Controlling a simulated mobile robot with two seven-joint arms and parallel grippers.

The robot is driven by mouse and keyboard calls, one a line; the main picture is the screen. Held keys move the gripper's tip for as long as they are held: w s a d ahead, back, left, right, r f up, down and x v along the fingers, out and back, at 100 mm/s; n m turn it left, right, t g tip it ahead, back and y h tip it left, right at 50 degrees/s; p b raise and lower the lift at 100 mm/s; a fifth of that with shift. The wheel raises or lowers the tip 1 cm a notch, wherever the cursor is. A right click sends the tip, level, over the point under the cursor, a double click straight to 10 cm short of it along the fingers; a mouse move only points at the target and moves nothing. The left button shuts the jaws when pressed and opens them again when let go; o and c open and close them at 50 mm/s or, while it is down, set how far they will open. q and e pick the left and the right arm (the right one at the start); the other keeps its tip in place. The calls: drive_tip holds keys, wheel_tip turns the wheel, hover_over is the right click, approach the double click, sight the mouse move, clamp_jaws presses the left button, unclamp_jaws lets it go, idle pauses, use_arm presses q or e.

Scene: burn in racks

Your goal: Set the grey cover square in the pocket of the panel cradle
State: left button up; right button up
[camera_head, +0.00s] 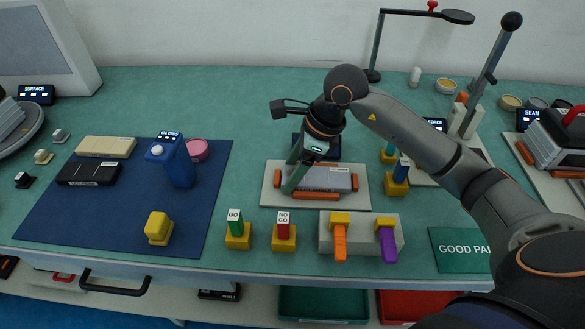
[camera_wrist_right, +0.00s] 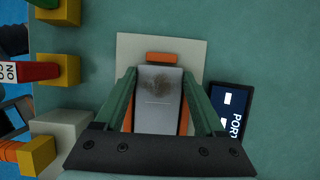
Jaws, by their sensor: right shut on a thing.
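The grey cover (camera_head: 338,181) is over the pocket of the panel cradle (camera_head: 268,190), a pale plate with orange stops around the cover. My right gripper (camera_head: 296,182) reaches down to the cover's left part in the head view. In the right wrist view its two green fingers (camera_wrist_right: 160,78) are shut on the cover (camera_wrist_right: 158,112), one on each long side. The cover looks about in line with the cradle (camera_wrist_right: 130,50), and a dark smudge marks its far end. I cannot tell whether it rests fully on the pocket floor. My left gripper is not in view.
A dark display box (camera_wrist_right: 232,108) stands close beside the cradle. GO (camera_head: 236,228) and NO GO (camera_head: 283,230) gauges and a grey block with orange and purple pieces (camera_head: 361,246) stand in front. A blue mat (camera_head: 100,215) lies left.

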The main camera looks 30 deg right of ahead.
idle(0.4)
drive_tip(key=o, duration=1.5)
drive_tip(key=shift+f, duration=0.1)
drive_tip(key=p+v, duration=0.1)
drive_tip(key=v, duration=1.1)
drive_tip(key=shift+s+r, duration=0.15)
drive_tip(key=shift+r, duration=0.15)
